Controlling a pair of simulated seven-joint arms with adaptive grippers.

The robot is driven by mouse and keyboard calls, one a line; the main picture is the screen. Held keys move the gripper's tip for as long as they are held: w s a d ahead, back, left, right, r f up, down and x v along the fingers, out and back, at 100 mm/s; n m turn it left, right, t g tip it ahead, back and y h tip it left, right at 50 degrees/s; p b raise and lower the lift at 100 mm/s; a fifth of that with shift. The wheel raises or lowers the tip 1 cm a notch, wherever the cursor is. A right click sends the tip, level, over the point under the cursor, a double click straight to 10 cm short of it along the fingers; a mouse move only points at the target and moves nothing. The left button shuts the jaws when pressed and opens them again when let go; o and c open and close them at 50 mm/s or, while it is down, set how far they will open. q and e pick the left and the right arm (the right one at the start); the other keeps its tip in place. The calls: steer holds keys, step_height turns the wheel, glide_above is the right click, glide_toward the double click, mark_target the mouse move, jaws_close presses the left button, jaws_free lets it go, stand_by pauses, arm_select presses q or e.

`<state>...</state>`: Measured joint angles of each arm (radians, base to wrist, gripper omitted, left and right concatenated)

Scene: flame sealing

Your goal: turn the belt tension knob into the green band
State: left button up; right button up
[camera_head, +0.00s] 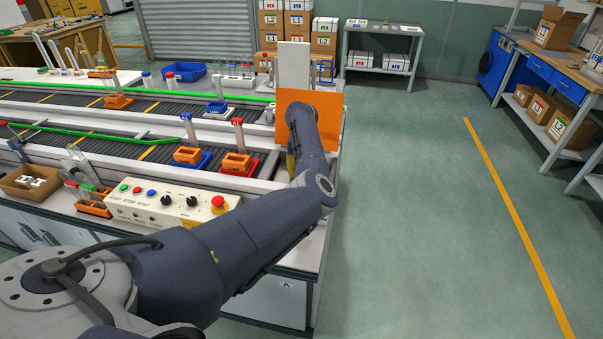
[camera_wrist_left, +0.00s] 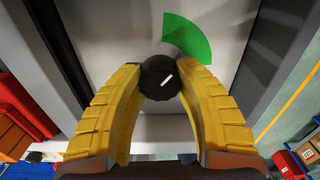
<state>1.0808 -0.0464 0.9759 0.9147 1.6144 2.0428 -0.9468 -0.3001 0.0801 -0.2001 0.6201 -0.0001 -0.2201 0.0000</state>
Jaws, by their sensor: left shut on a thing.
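In the left wrist view, the belt tension knob (camera_wrist_left: 157,79) is a round black knob with a white pointer line, set on a grey panel. The line slants to the upper right, toward the green band (camera_wrist_left: 190,37), a curved wedge above and right of the knob. My left gripper (camera_wrist_left: 160,80) has its yellow fingers on both sides of the knob, shut on it. In the head view, my left gripper (camera_head: 291,165) is mostly hidden behind my arm, in front of an orange panel (camera_head: 333,122). The knob and band are hidden there. My right gripper is not in view.
A control box (camera_head: 158,202) with buttons and a red emergency stop stands left of my arm. Conveyor belts (camera_head: 150,150) carry orange and blue holders. A brown box (camera_head: 30,182) sits at the left. The floor to the right (camera_head: 420,200) is clear.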

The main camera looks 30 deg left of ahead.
arm_select(q)
steer(key=shift+m, duration=0.4)
steer(key=o, duration=1.3)
step_height(320, 180, up, 12)
steer(key=shift+r, duration=0.1)
stand_by(0.4)
